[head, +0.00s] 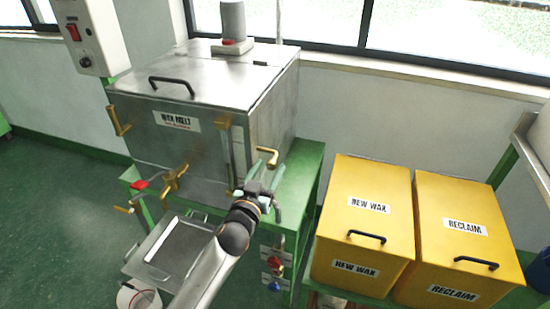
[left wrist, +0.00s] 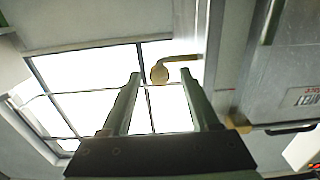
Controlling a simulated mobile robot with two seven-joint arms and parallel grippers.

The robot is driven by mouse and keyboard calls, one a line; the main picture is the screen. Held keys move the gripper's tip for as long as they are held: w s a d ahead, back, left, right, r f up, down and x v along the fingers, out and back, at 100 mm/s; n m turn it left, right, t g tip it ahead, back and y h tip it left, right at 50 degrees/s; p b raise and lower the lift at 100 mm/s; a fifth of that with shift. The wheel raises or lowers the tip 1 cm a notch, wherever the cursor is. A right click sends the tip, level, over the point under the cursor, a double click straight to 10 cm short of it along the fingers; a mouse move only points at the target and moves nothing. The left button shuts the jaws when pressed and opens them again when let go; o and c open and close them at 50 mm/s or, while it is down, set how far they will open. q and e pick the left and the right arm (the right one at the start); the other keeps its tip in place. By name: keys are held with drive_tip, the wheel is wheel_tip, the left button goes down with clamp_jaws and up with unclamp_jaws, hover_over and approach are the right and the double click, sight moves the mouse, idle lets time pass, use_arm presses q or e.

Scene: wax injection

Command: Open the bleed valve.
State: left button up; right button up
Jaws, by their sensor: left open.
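My left gripper (head: 262,168) is open and empty at the right side of the grey wax melt tank (head: 165,145). A brass lever (head: 269,155) sticks out from the tank's side just beyond the fingertips. In the left wrist view the brass lever (left wrist: 162,72) has a rounded end and appears ahead of the gap between the two open fingers (left wrist: 160,76). I see no contact. No label marks which fitting is the bleed valve. My right gripper is not in view.
Other brass handles sit at the tank's left edge (head: 118,120) and lower front (head: 173,180). A red-handled valve (head: 141,185) is at front left. Red and blue taps (head: 274,262) hang below the green stand. Yellow New Wax (head: 362,220) and Reclaim (head: 455,235) bins stand right.

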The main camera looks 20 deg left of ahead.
use_arm(q)
drive_tip(key=shift+w+d, duration=0.1)
drive_tip(key=shift+w, duration=2.55)
clamp_jaws()
